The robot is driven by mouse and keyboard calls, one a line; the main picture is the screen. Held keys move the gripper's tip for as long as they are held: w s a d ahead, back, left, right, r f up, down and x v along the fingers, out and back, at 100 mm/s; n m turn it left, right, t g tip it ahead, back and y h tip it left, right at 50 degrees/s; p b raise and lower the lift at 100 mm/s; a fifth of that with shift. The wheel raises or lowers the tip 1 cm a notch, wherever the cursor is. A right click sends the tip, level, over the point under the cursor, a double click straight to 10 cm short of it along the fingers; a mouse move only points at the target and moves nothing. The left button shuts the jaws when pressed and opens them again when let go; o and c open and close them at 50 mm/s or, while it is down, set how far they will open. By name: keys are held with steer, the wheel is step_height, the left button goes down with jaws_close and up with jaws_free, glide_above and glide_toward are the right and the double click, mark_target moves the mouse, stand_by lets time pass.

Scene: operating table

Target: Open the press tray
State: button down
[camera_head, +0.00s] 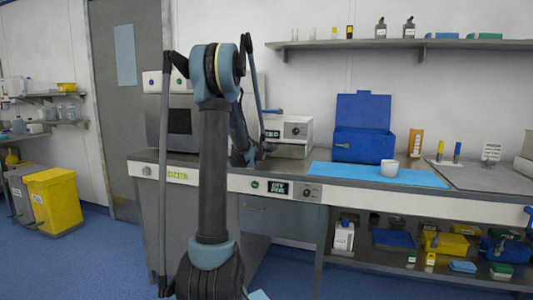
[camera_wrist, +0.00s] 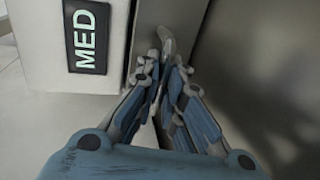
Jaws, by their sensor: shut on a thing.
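In the wrist view my gripper (camera_wrist: 164,72) has its two blue-grey fingers closed together on a small grey rounded handle (camera_wrist: 167,40). The handle stands at a narrow upright metal strip between a white box with a MED label (camera_wrist: 86,38) and a large grey metal surface (camera_wrist: 262,75). I take the handle to be the press tray's; the tray itself cannot be made out. In the head view my arm hides most of the gripper and the handle. A white machine (camera_head: 296,130) with a dark label and a knob stands just right of the arm's end.
A grey machine with a dark window (camera_head: 179,121) stands left on the counter. To the right lie a blue mat (camera_head: 415,179), an open blue box (camera_head: 362,143) and a white cup (camera_head: 389,168). A yellow bin (camera_head: 54,199) stands on the floor at left.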

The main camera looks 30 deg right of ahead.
steer(key=f+v, duration=0.1)
steer(key=v, duration=0.3)
steer(key=f+v, duration=0.1)
steer(key=v, duration=0.4)
steer(key=f+v, duration=0.1)
steer(key=v, duration=0.4)
steer(key=shift+s+a, duration=0.15)
steer(key=shift+a, duration=0.2)
steer(key=c, duration=2)
jaws_free()
steer(key=shift+f, duration=0.1)
steer(key=shift+o, duration=0.2)
steer(key=v, duration=1.2)
steer(key=shift+a, duration=0.1)
